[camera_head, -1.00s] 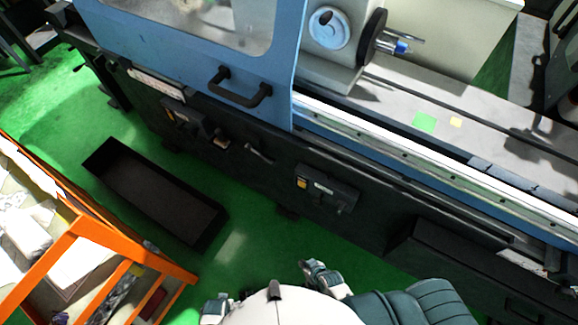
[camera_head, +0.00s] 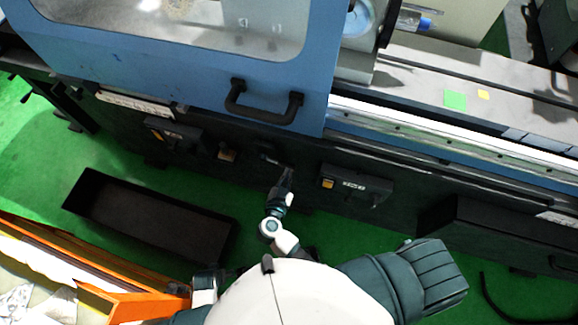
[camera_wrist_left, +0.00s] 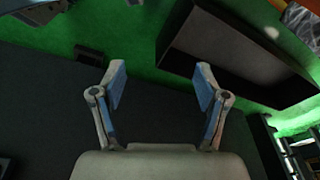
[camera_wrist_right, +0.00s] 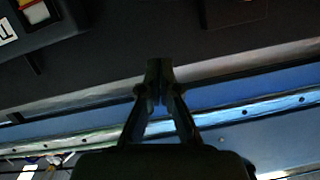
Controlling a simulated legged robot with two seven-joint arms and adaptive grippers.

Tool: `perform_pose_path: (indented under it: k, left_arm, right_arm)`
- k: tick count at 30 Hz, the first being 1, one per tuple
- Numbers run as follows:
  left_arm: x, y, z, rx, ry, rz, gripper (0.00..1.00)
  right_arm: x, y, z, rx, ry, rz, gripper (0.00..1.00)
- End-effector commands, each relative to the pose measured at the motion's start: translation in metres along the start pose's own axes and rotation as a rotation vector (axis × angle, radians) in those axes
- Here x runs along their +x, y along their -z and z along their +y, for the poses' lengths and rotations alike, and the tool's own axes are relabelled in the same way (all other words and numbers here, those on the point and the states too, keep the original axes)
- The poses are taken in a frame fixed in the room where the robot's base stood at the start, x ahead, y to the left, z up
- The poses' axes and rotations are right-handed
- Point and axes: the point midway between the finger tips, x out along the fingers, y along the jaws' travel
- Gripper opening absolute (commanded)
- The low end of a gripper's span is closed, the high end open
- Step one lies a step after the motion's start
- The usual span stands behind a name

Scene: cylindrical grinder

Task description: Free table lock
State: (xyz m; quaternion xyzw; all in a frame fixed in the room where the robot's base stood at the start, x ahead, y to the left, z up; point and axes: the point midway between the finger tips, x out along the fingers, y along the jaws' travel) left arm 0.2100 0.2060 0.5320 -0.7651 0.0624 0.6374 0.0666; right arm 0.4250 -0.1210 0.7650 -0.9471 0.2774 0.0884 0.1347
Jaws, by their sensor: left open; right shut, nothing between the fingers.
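The grinder's dark front panel (camera_head: 225,165) runs below the blue sliding door. A small dark lever-like part (camera_head: 267,154) sits on it, left of a small control box (camera_head: 345,186); I cannot tell for sure that it is the table lock. My right gripper (camera_head: 288,172) is shut and empty, close to the panel just below and right of that part. I cannot tell if they touch. In the right wrist view its fingers (camera_wrist_right: 160,72) are together before the machine's front. My left gripper (camera_wrist_left: 160,82) is open and empty, showing only in its wrist view.
A black open bin (camera_head: 150,215) lies on the green floor at left. An orange-framed cart (camera_head: 135,303) stands at lower left. The blue door (camera_head: 180,72) with its black handle (camera_head: 262,112) is above. A dark box (camera_head: 490,228) juts out at right.

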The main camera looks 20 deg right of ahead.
Motion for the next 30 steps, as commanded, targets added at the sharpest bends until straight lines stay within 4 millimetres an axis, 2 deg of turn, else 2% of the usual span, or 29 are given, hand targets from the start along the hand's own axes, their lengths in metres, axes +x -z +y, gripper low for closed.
perform_pose_path:
  k: [3, 8, 9, 12, 18, 30]
  left_arm:
    - [-0.009, 0.004, -0.001, -0.002, -0.001, 0.004, 0.74]
    - [-0.026, 0.009, -0.001, -0.004, 0.001, 0.009, 0.74]
    - [-0.034, 0.012, 0.0, -0.004, 0.002, 0.012, 0.74]
    - [-0.051, 0.015, 0.001, -0.006, 0.004, 0.016, 0.74]
    - [-0.071, 0.018, 0.0, -0.008, 0.005, 0.02, 0.74]
    - [-0.075, 0.018, -0.003, -0.008, 0.005, 0.02, 0.74]
  right_arm:
    - [0.028, -0.001, -0.001, -0.001, 0.0, 0.004, 0.0]
    - [0.062, -0.003, 0.0, -0.001, 0.0, 0.002, 0.0]
    - [0.061, -0.013, 0.001, -0.002, 0.001, -0.002, 0.0]
    - [0.065, -0.025, 0.003, 0.0, 0.002, -0.003, 0.0]
    - [0.068, -0.037, 0.003, 0.003, 0.001, -0.001, 0.0]
    - [0.066, -0.038, -0.001, 0.001, 0.002, 0.002, 0.0]
